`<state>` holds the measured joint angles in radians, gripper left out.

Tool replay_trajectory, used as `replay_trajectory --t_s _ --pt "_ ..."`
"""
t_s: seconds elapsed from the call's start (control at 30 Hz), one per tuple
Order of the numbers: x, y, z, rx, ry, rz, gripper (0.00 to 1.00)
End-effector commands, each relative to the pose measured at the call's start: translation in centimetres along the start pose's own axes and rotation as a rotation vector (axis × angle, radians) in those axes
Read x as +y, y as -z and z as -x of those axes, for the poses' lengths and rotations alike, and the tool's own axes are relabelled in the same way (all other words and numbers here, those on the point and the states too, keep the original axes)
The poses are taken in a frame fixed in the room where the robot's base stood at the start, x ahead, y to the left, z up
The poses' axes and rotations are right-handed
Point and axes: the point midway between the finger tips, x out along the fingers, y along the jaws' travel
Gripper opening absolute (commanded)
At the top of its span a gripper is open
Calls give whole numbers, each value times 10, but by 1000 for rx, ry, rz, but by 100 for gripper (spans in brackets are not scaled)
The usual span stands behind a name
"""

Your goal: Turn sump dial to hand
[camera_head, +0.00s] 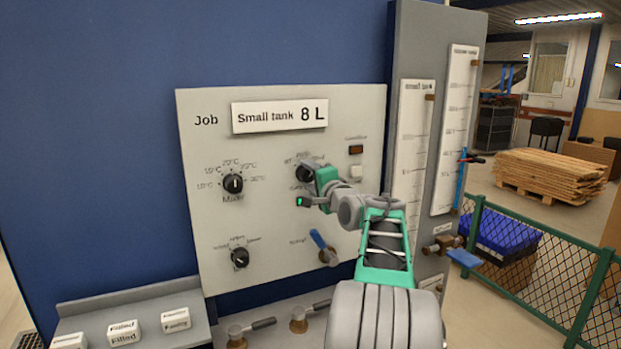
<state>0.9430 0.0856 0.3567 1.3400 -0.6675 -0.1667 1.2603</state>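The grey panel carries several black dials with small printed labels. One dial (304,173) is at the upper middle, partly hidden behind my gripper (312,188); its labels are partly covered. Another dial (240,258) is at the lower left, its labels too small to read surely. A third dial (232,184) at the upper left has temperature marks around it. I cannot read which dial is the sump dial. My green gripper is at the upper middle dial, but I cannot tell whether it touches the dial or how far its fingers are apart.
A blue-handled valve (322,246) is just below my gripper. A sign reading "Small tank 8 L" (280,116) is above. Labelled blocks (124,332) lie on a shelf at lower left. Gauge tubes (413,150) stand right of the panel. A green fence (540,270) is at right.

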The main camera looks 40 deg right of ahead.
Motion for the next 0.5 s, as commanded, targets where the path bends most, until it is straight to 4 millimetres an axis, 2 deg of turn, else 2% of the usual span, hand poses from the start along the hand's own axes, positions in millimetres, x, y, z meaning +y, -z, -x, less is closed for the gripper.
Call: replay_trajectory --t_s 0.27,0.37,0.5 --pt "0 0 1 0 1 1 59" --pt "1 1 12 2 1 2 59" --pt "2 1 41 3 2 3 59"
